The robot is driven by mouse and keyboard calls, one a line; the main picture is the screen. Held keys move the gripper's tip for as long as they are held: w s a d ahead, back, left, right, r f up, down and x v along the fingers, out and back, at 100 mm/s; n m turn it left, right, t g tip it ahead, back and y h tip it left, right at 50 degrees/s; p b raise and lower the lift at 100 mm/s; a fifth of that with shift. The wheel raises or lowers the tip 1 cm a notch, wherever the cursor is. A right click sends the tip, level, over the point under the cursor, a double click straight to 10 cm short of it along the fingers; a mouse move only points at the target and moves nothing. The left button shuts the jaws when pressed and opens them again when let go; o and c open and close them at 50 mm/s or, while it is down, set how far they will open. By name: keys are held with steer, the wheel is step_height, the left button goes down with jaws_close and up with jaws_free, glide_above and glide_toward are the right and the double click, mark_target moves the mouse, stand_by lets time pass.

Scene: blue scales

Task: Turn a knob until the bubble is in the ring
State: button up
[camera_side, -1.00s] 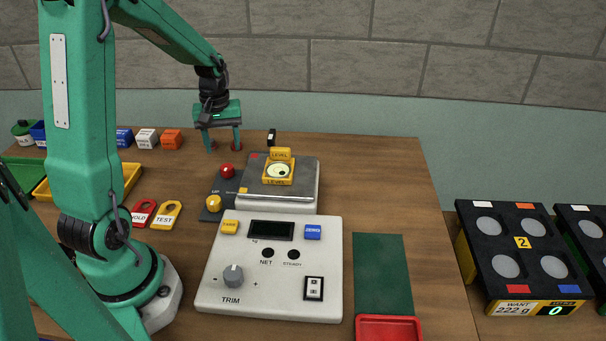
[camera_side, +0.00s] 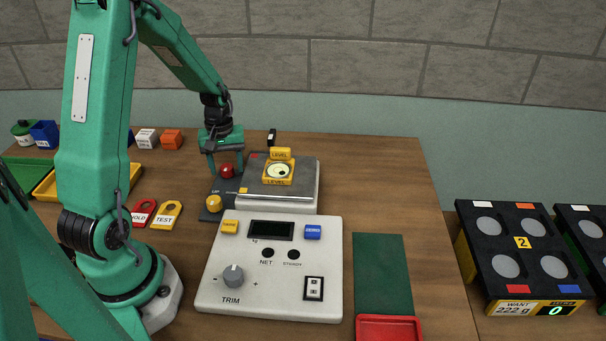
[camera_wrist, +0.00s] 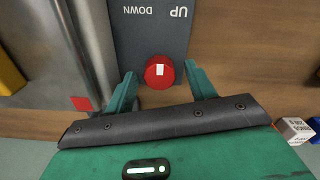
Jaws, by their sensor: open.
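The red knob (camera_side: 227,171) stands on the dark plate (camera_side: 209,214) left of the scale. In the wrist view the red knob (camera_wrist: 159,72), with a white mark on top, lies between the fingertips with a gap on each side. My gripper (camera_side: 225,172) is open over it; it also shows in the wrist view (camera_wrist: 160,78). The yellow knob (camera_side: 214,203) is on the same plate, nearer the camera. The yellow level (camera_side: 278,170) sits on the scale's grey pan (camera_side: 302,192). Its pale vial shows a dark ring; the bubble is too small to place.
The white scale console (camera_side: 317,263) with the TRIM knob (camera_side: 233,275) is in front. HOLD (camera_side: 143,211) and TEST (camera_side: 166,215) tags lie to the left. A green mat (camera_side: 382,270) lies right of the console.

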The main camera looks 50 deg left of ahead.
steer(key=c, duration=1)
steer(key=shift+o, duration=0.2)
steer(key=shift+m, duration=0.4)
steer(key=m, duration=0.9)
steer(key=o, duration=1)
steer(key=shift+c, duration=0.2)
